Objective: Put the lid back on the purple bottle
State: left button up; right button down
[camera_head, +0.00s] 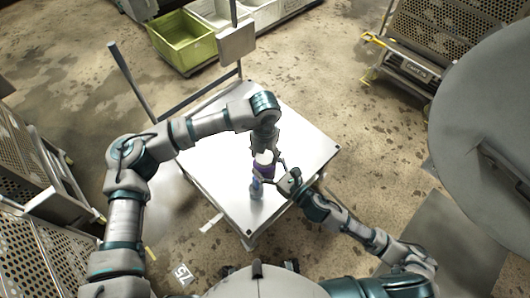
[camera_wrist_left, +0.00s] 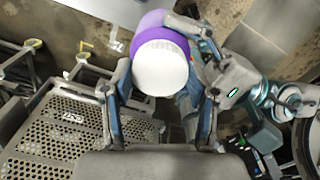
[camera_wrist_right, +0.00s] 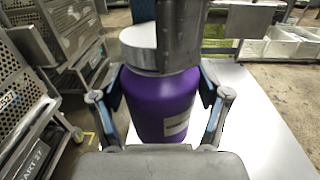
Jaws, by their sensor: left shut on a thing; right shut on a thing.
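The purple bottle (camera_head: 263,170) stands upright on the pale table (camera_head: 300,140). My right gripper (camera_head: 268,178) is shut around its body from the side; the bottle fills the space between the fingers in the right wrist view (camera_wrist_right: 165,105). My left gripper (camera_head: 264,152) points down from above and is shut on the white lid (camera_wrist_left: 160,68). In the right wrist view the lid (camera_wrist_right: 138,45) is at the bottle's top, with a dark left finger (camera_wrist_right: 180,35) covering its right part. I cannot tell whether the lid is seated or just above the neck.
A post with a flat grey panel (camera_head: 237,42) rises behind the table. A green crate (camera_head: 182,40) and white bins (camera_head: 215,12) stand beyond it. Perforated metal carts (camera_head: 20,150) are on the left, and a large round grey door (camera_head: 490,110) is at the right. The table's right side is clear.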

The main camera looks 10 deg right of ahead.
pick_arm(q)
jog(key=m, duration=0.5)
jog(key=shift+w, duration=0.15)
jog(key=m, duration=1.8)
jog(key=shift+m, duration=0.3)
jog(key=o, duration=1.4)
jog(key=shift+d, duration=0.1)
jog(key=shift+c, duration=0.2)
